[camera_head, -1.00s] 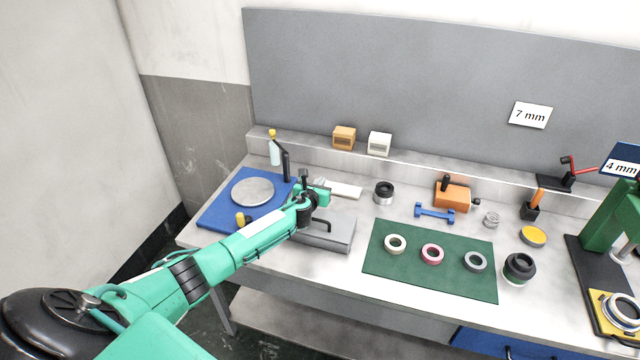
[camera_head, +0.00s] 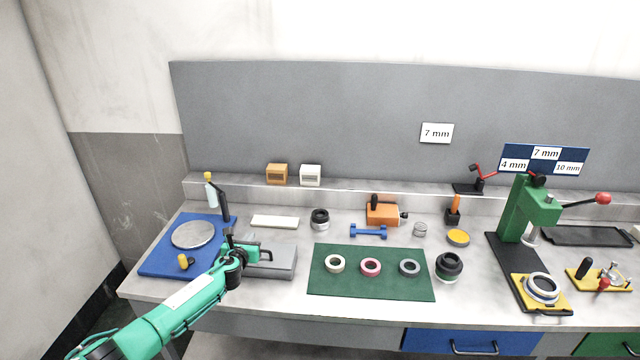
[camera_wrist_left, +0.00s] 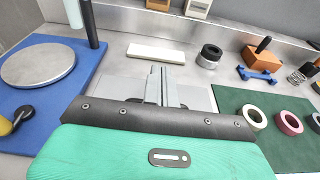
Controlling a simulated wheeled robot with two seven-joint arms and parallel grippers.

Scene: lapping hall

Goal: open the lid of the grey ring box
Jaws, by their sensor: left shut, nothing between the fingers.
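The grey ring box (camera_head: 281,264) sits on the bench left of the green mat, and its flat lid looks shut. A dark handle (camera_head: 268,254) shows at its top in the head view. My left gripper (camera_head: 250,246) is at the left and back part of the box, close to the lid. In the left wrist view its two fingers (camera_wrist_left: 161,84) are together with nothing between them, in front of the box's grey top (camera_wrist_left: 198,97). My palm hides part of the box there, and contact with the lid cannot be told. My right gripper is not in view.
A blue mat (camera_head: 160,262) with a round plate (camera_head: 193,235) lies left of the box. A white bar (camera_head: 274,222) lies behind it. The green mat (camera_head: 370,287) with three rings is on the right. A dark lens-like cylinder (camera_head: 320,219) stands behind the mat.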

